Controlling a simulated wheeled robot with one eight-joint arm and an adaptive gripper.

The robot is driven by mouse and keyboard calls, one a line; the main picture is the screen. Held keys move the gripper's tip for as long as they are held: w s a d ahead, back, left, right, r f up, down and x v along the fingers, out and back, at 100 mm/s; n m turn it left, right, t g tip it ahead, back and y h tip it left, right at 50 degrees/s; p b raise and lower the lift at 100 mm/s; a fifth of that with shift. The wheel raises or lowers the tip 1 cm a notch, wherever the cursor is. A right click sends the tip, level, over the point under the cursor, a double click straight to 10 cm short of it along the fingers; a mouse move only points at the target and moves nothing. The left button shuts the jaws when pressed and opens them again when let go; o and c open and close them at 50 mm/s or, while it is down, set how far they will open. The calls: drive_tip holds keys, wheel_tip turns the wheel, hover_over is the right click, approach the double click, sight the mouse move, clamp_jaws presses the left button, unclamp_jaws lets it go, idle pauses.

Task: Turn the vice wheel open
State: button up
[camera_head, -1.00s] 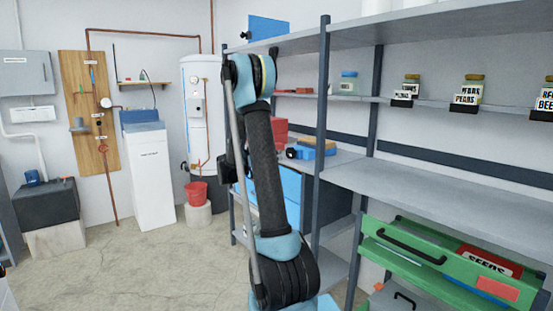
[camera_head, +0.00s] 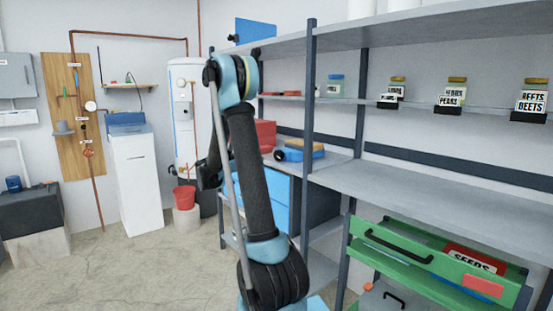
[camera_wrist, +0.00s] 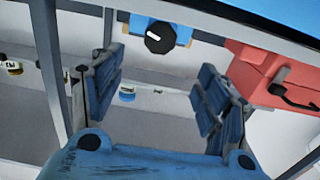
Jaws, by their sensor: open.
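A blue vice (camera_head: 302,154) with a black round wheel (camera_head: 281,154) sits on the grey bench behind the shelf post. In the wrist view, the black wheel (camera_wrist: 159,39) with a white mark shows against the blue vice body (camera_wrist: 181,34), at the top centre. My gripper (camera_wrist: 158,82) is open and empty, its two dark blue fingers spread apart. The wheel appears beyond the fingers and between their directions, not touched by them. In the head view my gripper (camera_head: 208,173) is dark and partly hidden behind my arm.
A red box (camera_head: 265,135) stands beside the vice; it also shows in the wrist view (camera_wrist: 270,72). A dark shelf post (camera_head: 310,110) rises near the vice. An open green drawer (camera_head: 430,255) juts out at right.

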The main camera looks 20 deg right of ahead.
sight(277, 155)
drive_tip(key=x, duration=1.5)
drive_tip(key=shift+w+d, duration=0.1)
drive_tip(key=shift+d, duration=0.2)
drive_tip(key=c, duration=1)
